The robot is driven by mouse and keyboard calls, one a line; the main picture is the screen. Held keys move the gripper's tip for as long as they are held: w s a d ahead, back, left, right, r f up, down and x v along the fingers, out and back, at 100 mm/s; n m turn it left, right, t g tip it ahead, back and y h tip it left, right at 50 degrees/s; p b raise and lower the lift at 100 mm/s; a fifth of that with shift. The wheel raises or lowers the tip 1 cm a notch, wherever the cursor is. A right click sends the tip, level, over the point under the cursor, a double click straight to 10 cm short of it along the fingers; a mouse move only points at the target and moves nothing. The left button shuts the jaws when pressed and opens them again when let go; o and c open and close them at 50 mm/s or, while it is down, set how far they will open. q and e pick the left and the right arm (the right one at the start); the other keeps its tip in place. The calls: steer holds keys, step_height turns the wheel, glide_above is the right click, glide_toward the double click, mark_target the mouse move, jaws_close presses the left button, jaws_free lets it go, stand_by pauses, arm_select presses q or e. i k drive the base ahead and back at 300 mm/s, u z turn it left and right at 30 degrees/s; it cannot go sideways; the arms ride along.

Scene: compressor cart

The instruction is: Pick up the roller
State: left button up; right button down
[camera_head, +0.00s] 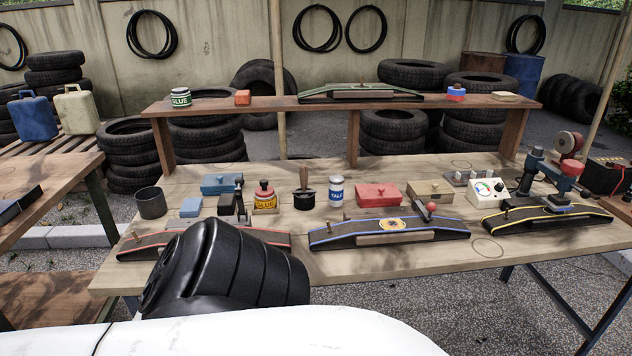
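I cannot tell for certain which item is the roller. A red-headed tool (430,207) rests at the right end of the blue-edged black stand (340,235) in the middle of the workbench; its shape is too small to confirm as a roller. A black tool with an upright handle (304,190) stands behind that stand. No fingertips of my left or right gripper show in the head view. A large black rounded shape at lower left, probably part of my own arm, hides much of the red-edged stand (268,240).
Workbench (370,270) holds a black cup (151,202), glue bottle (264,195), white-blue can (336,190), red box (377,195), gauge box (486,191) and yellow-edged stand (545,218). A raised shelf (460,101) spans the back. The front middle is clear.

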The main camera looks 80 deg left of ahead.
mark_target(303, 171)
steer(key=u, duration=1.95)
